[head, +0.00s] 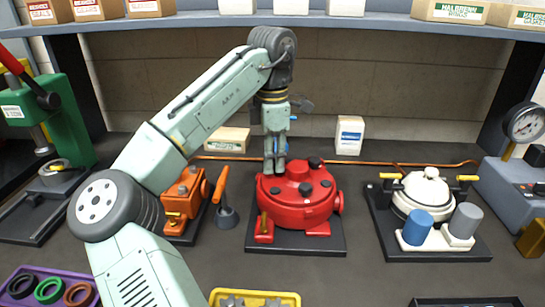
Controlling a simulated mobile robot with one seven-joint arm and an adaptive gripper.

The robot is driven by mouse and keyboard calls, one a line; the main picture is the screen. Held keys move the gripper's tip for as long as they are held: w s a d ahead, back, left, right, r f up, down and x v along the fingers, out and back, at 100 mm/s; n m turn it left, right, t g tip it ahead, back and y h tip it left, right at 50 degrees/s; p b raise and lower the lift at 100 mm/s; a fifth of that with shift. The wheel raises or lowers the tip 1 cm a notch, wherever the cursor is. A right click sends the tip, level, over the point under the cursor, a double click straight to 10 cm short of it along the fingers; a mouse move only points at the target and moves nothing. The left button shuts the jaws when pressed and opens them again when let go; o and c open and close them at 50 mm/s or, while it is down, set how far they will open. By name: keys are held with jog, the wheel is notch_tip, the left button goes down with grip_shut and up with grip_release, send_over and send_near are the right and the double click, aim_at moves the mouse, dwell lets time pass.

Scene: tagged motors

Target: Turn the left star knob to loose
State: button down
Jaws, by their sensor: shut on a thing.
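A red round motor housing (299,215) stands on a dark base plate in the middle of the bench. My gripper (275,170) points straight down at the left side of the housing's top. Its fingers are close together, shut on the left star knob, which they hide almost entirely. Which way the knob is turned cannot be seen.
An orange clamp device (184,194) and an orange-handled tool (222,200) stand left of the red motor. A white machine with blue and grey cylinders (428,195) stands at right. A yellow tray (255,297) lies in front. A copper pipe (380,163) runs behind.

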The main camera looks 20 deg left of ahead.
jog(key=shift+s+f, duration=0.15)
jog(key=shift+f, duration=0.1)
jog(key=c, duration=1.4)
grip_release()
jog(key=shift+r, duration=0.15)
jog(key=shift+o, duration=0.2)
notch_tip(320, 180, up, 12)
